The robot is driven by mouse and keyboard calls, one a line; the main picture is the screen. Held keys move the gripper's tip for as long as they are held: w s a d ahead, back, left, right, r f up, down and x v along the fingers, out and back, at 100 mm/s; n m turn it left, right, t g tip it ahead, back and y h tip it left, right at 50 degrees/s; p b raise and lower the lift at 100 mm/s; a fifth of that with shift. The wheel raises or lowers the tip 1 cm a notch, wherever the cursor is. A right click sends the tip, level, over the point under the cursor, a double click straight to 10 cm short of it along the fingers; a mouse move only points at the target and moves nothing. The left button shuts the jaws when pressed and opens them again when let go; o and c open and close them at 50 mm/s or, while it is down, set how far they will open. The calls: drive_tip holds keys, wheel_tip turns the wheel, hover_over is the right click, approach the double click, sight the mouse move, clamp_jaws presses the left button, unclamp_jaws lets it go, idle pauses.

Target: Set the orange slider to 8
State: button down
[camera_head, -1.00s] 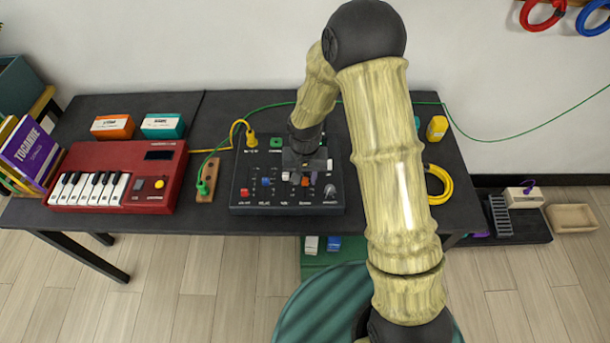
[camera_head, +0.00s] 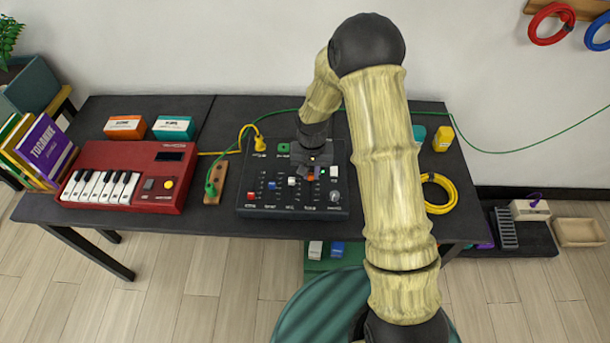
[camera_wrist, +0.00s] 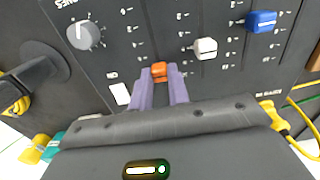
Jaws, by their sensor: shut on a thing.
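The orange slider (camera_wrist: 159,70) sits between the two purple fingertips of my gripper (camera_wrist: 161,76) in the wrist view, and the fingers are shut on it. In the head view, the orange slider (camera_head: 311,177) shows just in front of my gripper (camera_head: 315,168) on the dark control panel (camera_head: 262,209). It stands a little farther toward the panel's back than the white slider (camera_head: 292,181). The scale marks beside the tracks are too small to read, so I cannot tell its number.
A blue slider (camera_wrist: 262,21) and a grey knob (camera_wrist: 84,36) flank the track area. A red keyboard (camera_head: 165,150) stands left of the panel, and a yellow cable coil (camera_head: 447,195) lies right. Green and yellow cables run behind.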

sight(311, 175)
drive_tip(key=c, duration=1.3)
unclamp_jaws()
wheel_tip(311, 175, up, 18)
drive_tip(key=shift+f, duration=0.25)
drive_tip(key=s+d+r+t+p, duration=0.1)
drive_tip(key=s+d+r, duration=0.1)
drive_tip(key=s, duration=0.3)
drive_tip(key=s+d+r+n+p, duration=0.1)
drive_tip(key=s+d+p, duration=0.1)
drive_tip(key=s+d, duration=0.2)
drive_tip(key=s+d+r+t+p, duration=0.1)
drive_tip(key=s+d+r+p, duration=0.1)
drive_tip(key=s, duration=0.6)
drive_tip(key=shift+s+d+r+t, duration=0.1)
drive_tip(key=shift+d+r+t, duration=0.25)
drive_tip(key=shift+d, duration=0.25)
